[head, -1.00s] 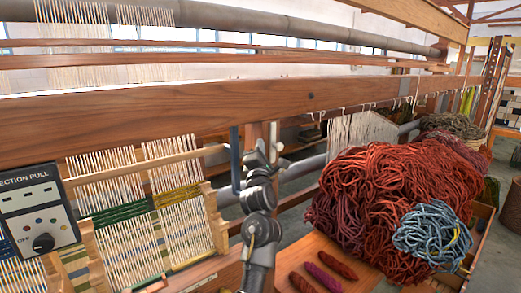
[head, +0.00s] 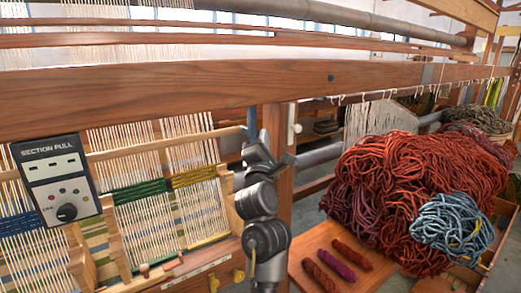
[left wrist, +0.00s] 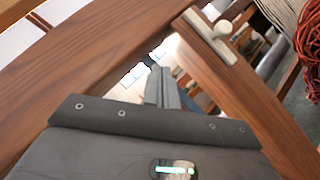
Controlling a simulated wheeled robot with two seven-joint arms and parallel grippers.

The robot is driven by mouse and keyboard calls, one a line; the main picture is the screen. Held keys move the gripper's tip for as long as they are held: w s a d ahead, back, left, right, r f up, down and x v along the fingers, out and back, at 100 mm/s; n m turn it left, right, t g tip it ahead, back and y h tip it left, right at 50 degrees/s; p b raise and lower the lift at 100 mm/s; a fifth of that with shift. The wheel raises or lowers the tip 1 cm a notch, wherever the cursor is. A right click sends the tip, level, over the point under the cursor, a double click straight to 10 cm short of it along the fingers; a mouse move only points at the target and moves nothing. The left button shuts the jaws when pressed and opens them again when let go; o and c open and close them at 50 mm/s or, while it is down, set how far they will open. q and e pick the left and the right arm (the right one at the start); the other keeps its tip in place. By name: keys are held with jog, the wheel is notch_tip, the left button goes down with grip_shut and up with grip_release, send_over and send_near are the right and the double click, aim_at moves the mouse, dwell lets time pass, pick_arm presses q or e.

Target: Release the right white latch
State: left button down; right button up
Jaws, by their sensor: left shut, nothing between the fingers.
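A white latch (left wrist: 209,36) with a round knob is mounted on the wooden frame in the left wrist view, beyond and right of my fingers. A small white knob, apparently the same latch (head: 297,128), shows at the right side of the wooden post in the head view. My left gripper (head: 252,112) stands in front of the loom, left of that post and just below the large beam. Its fingers also show in the left wrist view (left wrist: 160,74), shut and empty, apart from the latch. My right gripper is out of view.
The large wooden beam (head: 180,92) crosses above my gripper. A section-pull panel (head: 56,179) and warp threads (head: 150,215) are at left. Red wool (head: 400,190) and a blue skein (head: 452,228) are piled at right. A wooden board (head: 345,240) holds several small yarn pieces.

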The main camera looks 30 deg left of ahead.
pick_arm(q)
jog(key=s, duration=0.2)
jog(key=shift+s+d, duration=0.35)
jog(key=shift+w, duration=0.1)
